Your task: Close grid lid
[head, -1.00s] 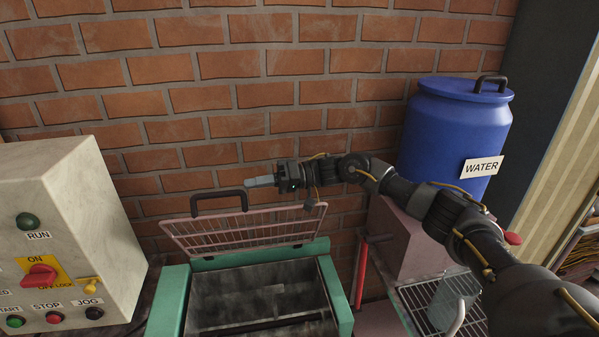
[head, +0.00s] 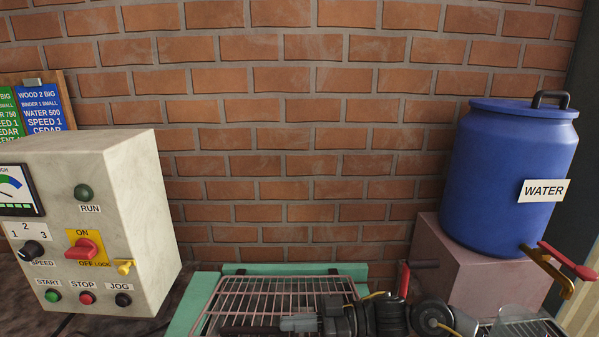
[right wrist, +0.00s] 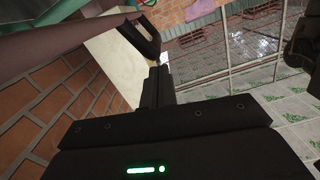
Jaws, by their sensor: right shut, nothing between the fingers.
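The pink wire grid lid (head: 275,295) lies folded down over the green-framed machine (head: 190,305) at the bottom of the head view. Its front edge runs low in the picture, so I cannot tell whether it rests fully on the frame. My right gripper (head: 290,324) is shut and empty, over the front part of the lid. A dark bar beside its fingertips looks like the lid's handle. In the right wrist view, the black handle (right wrist: 142,36) is close to the shut fingers (right wrist: 160,82), and the grid (right wrist: 225,62) spreads to the right. My left gripper is out of view.
A control box (head: 140,215) with buttons and switches stands at the left. A blue water barrel (head: 510,170) with a red-handled tap (head: 568,260) stands on a pinkish block (head: 490,270) at the right. A brick wall closes off the back.

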